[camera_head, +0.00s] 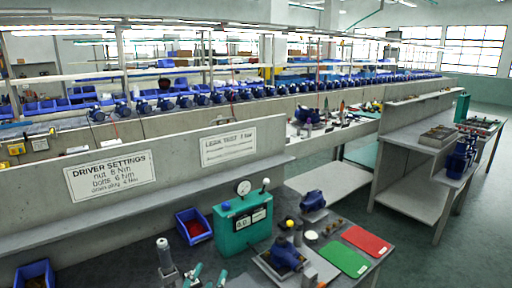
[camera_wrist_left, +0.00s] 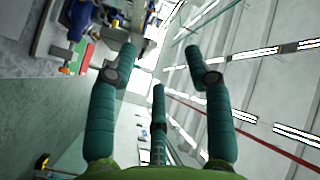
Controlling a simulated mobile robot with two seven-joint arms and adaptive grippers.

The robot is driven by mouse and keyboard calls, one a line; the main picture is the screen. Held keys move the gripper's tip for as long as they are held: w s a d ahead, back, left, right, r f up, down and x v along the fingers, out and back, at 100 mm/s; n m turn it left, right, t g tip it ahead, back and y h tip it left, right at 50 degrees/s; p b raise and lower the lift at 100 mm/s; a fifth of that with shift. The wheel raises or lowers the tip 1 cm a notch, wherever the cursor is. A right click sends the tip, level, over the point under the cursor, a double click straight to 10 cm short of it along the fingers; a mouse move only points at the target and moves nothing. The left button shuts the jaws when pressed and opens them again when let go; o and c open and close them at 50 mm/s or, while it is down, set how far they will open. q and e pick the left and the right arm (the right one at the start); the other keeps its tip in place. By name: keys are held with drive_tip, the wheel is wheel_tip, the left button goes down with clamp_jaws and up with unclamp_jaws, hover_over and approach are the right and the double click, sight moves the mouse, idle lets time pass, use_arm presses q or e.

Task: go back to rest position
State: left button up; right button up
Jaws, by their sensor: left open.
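My left gripper (camera_head: 209,276) shows only in part at the bottom edge of the head view, with its teal fingers apart over the near bench. In the left wrist view the gripper (camera_wrist_left: 158,52) has its teal fingers spread, with nothing between them. The wrist view looks past the fingers to ceiling lights on the right and a bench on the left. My right gripper is in neither view.
The near bench holds a teal gauge box (camera_head: 242,222), a blue bin with red parts (camera_head: 194,226), a blue pump (camera_head: 287,254), a green plate (camera_head: 344,258) and a red plate (camera_head: 366,240). A grey upright tool (camera_head: 164,256) stands beside my gripper. Floor on the right is clear.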

use_arm(q)
drive_tip(key=s+a+f+n+g+y, duration=0.3)
drive_tip(key=s+a+f+n+g, duration=0.35)
drive_tip(key=s+f, duration=0.55)
drive_tip(key=s+a+f+n+g, duration=0.1)
drive_tip(key=s+f+g, duration=0.3)
drive_tip(key=s, duration=0.4)
drive_tip(key=s+a+f+n+g, duration=0.1)
drive_tip(key=s+a+f+g, duration=0.2)
drive_tip(key=s, duration=0.5)
wheel_tip(320, 180, down, 22)
drive_tip(key=d+g, duration=0.1)
drive_tip(key=d, duration=0.1)
drive_tip(key=s+a+f+g, duration=0.1)
drive_tip(key=s+a+f, duration=0.2)
drive_tip(key=s+f, duration=1.3)
drive_tip(key=shift+s+a+m+g, duration=0.15)
drive_tip(key=shift+s+m+g, duration=0.2)
drive_tip(key=shift+s, duration=0.3)
